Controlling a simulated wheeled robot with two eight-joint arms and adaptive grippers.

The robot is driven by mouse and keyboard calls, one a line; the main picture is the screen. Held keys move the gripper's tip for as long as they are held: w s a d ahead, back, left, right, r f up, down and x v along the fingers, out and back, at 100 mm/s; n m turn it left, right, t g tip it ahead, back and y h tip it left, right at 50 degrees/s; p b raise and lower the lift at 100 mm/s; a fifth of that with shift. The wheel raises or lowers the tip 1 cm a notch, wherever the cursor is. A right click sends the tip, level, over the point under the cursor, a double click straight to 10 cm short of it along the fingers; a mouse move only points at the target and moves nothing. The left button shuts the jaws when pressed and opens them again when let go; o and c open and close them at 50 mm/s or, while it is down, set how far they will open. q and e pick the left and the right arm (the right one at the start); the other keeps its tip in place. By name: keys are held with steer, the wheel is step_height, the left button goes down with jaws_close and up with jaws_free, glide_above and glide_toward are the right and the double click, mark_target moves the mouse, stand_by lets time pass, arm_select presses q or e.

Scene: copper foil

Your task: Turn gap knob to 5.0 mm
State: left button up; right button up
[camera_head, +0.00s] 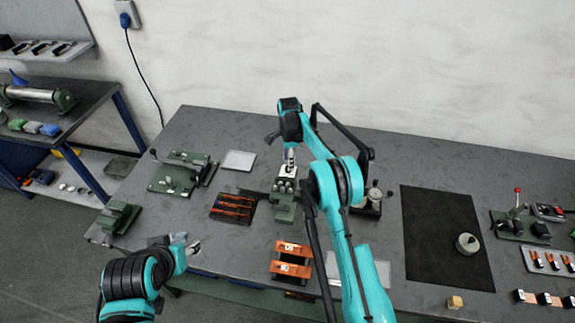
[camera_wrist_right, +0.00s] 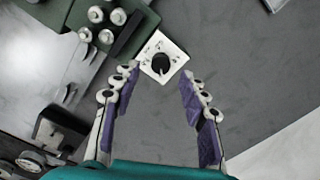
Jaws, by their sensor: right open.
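The gap knob (camera_wrist_right: 160,64) is a black round knob on a white square dial plate (camera_wrist_right: 177,52) with small markings, on the edge of a green machine (camera_wrist_right: 134,36). In the head view the green machine (camera_head: 285,211) stands mid-table. My right gripper (camera_wrist_right: 160,74) is open and empty; its fingertips are on either side of the dial plate, apart from the knob as seen. In the head view my right gripper (camera_head: 290,158) points down over the plate. The knob's exact reading is too small to tell. My left gripper (camera_head: 193,247) is by the table's front left edge, its jaws unclear.
A black mat (camera_head: 445,230) with a round metal weight (camera_head: 467,243) is at right. Another green fixture (camera_head: 180,174) stands at the left.

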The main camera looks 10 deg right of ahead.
step_height(320, 180, down, 3)
steer(key=shift+w+r, duration=0.1)
steer(key=shift+r, duration=0.05)
steer(key=shift+f, duration=0.5)
steer(key=shift+c, duration=0.3)
jaws_close()
steer(key=shift+n+b, duration=0.3)
